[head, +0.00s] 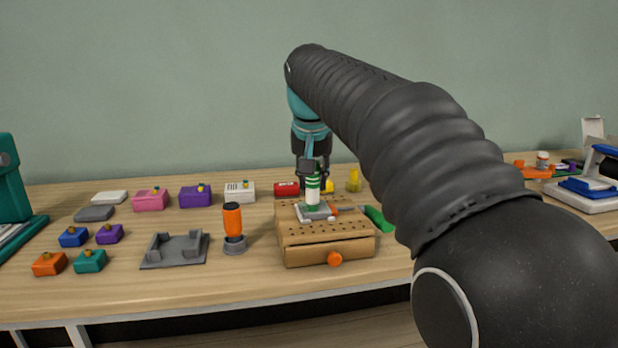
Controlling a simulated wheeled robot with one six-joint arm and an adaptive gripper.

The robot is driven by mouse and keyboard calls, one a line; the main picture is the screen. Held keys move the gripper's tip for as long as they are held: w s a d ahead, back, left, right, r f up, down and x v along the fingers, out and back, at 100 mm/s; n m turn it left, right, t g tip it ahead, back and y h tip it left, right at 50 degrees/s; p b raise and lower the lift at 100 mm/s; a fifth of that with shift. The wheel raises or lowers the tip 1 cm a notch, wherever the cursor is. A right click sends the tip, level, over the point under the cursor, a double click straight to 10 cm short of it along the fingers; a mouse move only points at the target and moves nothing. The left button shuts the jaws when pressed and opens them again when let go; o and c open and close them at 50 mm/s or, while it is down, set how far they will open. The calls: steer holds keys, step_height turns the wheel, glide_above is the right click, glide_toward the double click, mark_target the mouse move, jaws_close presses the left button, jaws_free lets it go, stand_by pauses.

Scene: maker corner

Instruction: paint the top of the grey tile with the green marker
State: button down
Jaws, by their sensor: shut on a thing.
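My gripper (313,182) is shut on the green marker (313,195), which has a white body with green bands. It holds the marker upright, pointing down over the grey tile (326,214). The tile lies on top of a wooden block (330,250) with rows of holes and an orange knob. The marker's lower end is at or just above the tile; I cannot tell if they touch. No green shows on the visible part of the tile, and the marker hides some of it.
A green piece (379,219) lies right of the block. An orange-handled tool (233,222) stands in a grey holder to the left, beside a grey bracket (175,249). Several small coloured boxes are further left. A red box (287,189) and a yellow piece (354,181) are behind.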

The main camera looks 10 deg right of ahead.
steer(key=shift+d, duration=0.4)
steer(key=shift+d, duration=0.2)
steer(key=shift+w+d+p, duration=0.1)
steer(key=shift+d+p, duration=0.2)
steer(key=shift+d, duration=0.2)
steer(key=shift+w+r, duration=0.1)
steer(key=shift+w, duration=0.05)
steer(key=shift+w+p, duration=0.3)
steer(key=shift+p, duration=0.15)
steer(key=shift+w, duration=0.25)
steer(key=shift+w, duration=0.1)
